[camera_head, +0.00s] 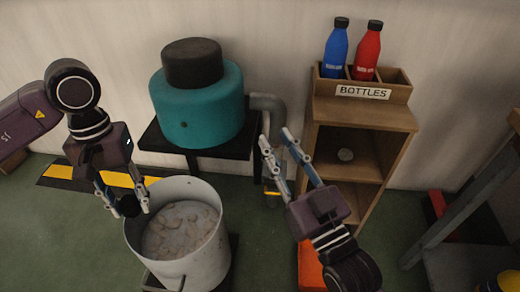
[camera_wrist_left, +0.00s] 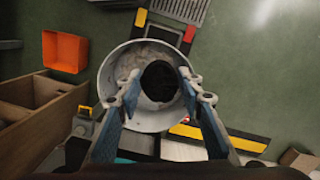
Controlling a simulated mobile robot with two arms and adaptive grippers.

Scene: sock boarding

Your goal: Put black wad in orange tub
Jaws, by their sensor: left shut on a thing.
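The black wad (camera_head: 129,206) is dark and round, held between the fingers of my left gripper (camera_head: 122,208) at the left rim of a large grey pot in the head view. In the left wrist view the black wad (camera_wrist_left: 159,82) sits between the fingertips of my left gripper (camera_wrist_left: 160,78), with the pot behind it. The orange tub (camera_wrist_left: 65,52) shows in the left wrist view, apart from the pot; it looks empty. In the head view the orange tub (camera_head: 310,268) is partly hidden by my right arm. My right gripper (camera_head: 277,137) is open and empty, fingers spread.
The grey pot (camera_head: 147,222) holds greyish lumpy contents. A teal tank (camera_head: 198,105) with a black lid stands on a black table behind it. A wooden shelf (camera_head: 365,112) carries a blue bottle (camera_head: 335,50) and a red bottle (camera_head: 367,52). A dark bench stands at right.

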